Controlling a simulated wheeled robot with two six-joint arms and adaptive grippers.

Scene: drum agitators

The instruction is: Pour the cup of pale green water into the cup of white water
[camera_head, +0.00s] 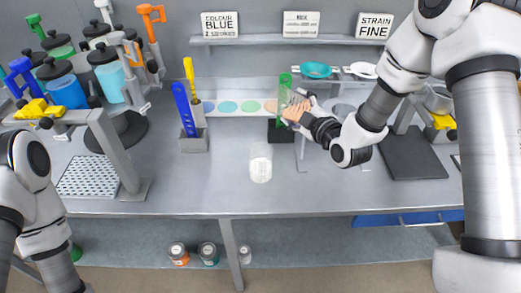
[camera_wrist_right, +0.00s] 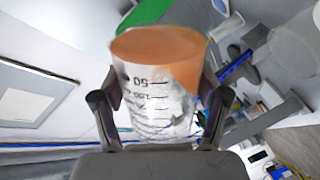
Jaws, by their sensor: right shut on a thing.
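My right gripper (camera_head: 298,110) is shut on a clear cup with black graduation marks (camera_wrist_right: 158,100). An orange-brown area fills its wide end in the right wrist view, and it looks peach-orange in the head view. I cannot make out pale green water in it, nor its exact tilt. The gripper holds it beside a tall green clear cylinder (camera_head: 285,86) on a dark base. A cup with white contents (camera_head: 260,164) stands upright on the bench, in front and left of the gripper, apart from it. My left gripper is out of view; only its arm shows at the left edge.
A pale strip with coloured round spots (camera_head: 239,107) lies at the back. A holder (camera_head: 194,143) with blue and yellow tools stands left of it. Lidded jars (camera_head: 66,91) stand at the left. A dark mat (camera_head: 413,153) lies right. Bench around the white cup is clear.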

